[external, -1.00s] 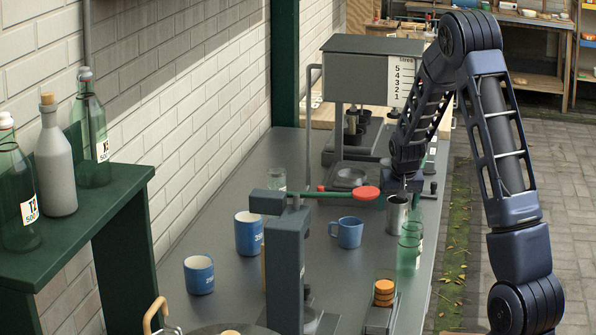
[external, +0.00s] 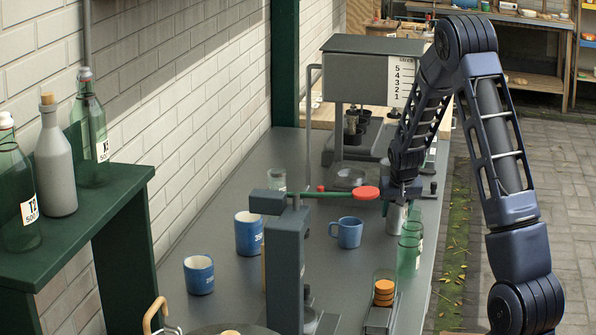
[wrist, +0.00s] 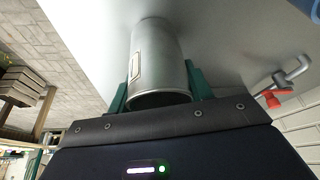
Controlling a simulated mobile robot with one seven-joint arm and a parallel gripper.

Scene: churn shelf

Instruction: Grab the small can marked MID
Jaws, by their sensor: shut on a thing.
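A small grey metal can (external: 395,218) stands near the right edge of the grey bench, its top hidden by my gripper in the external view. In the wrist view the can (wrist: 160,55) fills the middle, with a pale label on its left side whose marking I cannot read. My gripper (wrist: 160,84) has one green finger on each side of the can and is shut on it. In the external view my gripper (external: 403,194) is at the can's upper part. I cannot tell whether the can touches the bench.
Green glasses (external: 409,256) stand just in front of the can. A blue mug (external: 348,232) is to its left, with other blue mugs (external: 249,233) farther left. A red-ended lever (external: 365,193) reaches close to my gripper. A grey machine (external: 372,75) stands behind.

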